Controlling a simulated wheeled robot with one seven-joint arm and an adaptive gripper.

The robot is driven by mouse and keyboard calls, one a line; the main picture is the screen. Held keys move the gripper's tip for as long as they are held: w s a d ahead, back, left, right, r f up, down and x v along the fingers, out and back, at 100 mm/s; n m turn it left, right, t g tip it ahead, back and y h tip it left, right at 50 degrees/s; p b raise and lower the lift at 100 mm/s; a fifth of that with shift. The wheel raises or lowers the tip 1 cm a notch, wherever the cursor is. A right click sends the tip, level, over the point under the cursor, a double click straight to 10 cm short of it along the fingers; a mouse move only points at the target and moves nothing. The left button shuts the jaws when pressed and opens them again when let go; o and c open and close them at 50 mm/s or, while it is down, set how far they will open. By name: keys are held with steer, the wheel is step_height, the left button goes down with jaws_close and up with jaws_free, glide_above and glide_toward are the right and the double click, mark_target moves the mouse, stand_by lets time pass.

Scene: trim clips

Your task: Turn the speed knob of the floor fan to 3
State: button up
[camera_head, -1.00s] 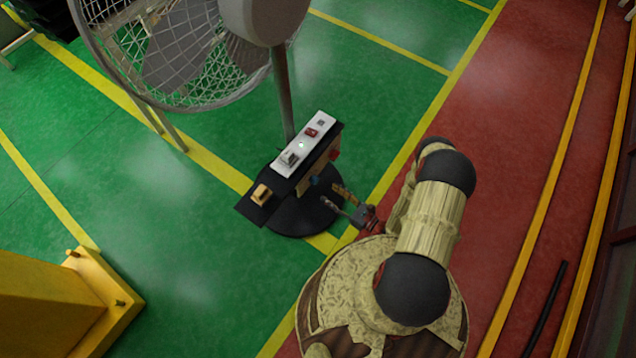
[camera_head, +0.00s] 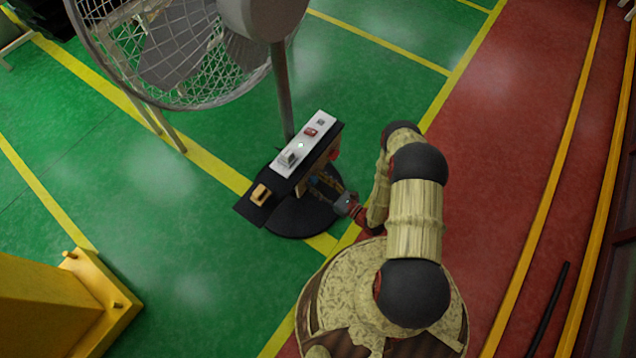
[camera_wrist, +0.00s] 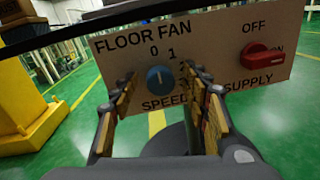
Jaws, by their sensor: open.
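The floor fan's control panel (camera_wrist: 215,40) faces my wrist camera, lettered FLOOR FAN, SPEED and SUPPLY. The blue speed knob (camera_wrist: 160,79) sits at its lower left, its pale mark pointing roughly up, near 0. Of the scale, 0 and 1 show clearly; my right finger partly covers the higher numbers. My gripper (camera_wrist: 156,84) is open, with one finger on each side of the knob in this view; I cannot tell whether either touches it. In the head view my gripper (camera_head: 328,186) is close to the near face of the control box.
A red supply knob (camera_wrist: 263,57) is right of the speed knob, with OFF and ON lettering. The box's top (camera_head: 305,142) carries small fittings. The fan's caged head (camera_head: 165,50) stands behind. A yellow post (camera_head: 50,300) is at left; green floor around is clear.

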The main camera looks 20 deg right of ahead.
steer(key=c, duration=0.3)
steer(key=c, duration=0.8)
steer(key=shift+c, duration=0.2)
steer(key=shift+m, duration=0.3)
steer(key=m+b, duration=0.2)
steer(key=m, duration=0.1)
steer(key=shift+m, duration=0.4)
steer(key=m+g+b, duration=0.1)
steer(key=m, duration=0.4)
steer(key=shift+d+b, duration=0.1)
steer(key=shift+b, duration=0.25)
steer(key=m+b, duration=0.1)
steer(key=m, duration=0.5)
steer(key=shift+w+d+m+g+y+b, duration=0.1)
steer(key=shift+w+m+g+y+b, duration=0.05)
steer(key=shift+m+g+y+b, duration=0.2)
steer(key=m+b, duration=0.1)
steer(key=m, duration=0.5)
steer(key=shift+f+y, duration=0.15)
steer(key=shift+y, duration=0.2)
steer(key=shift+m, duration=0.25)
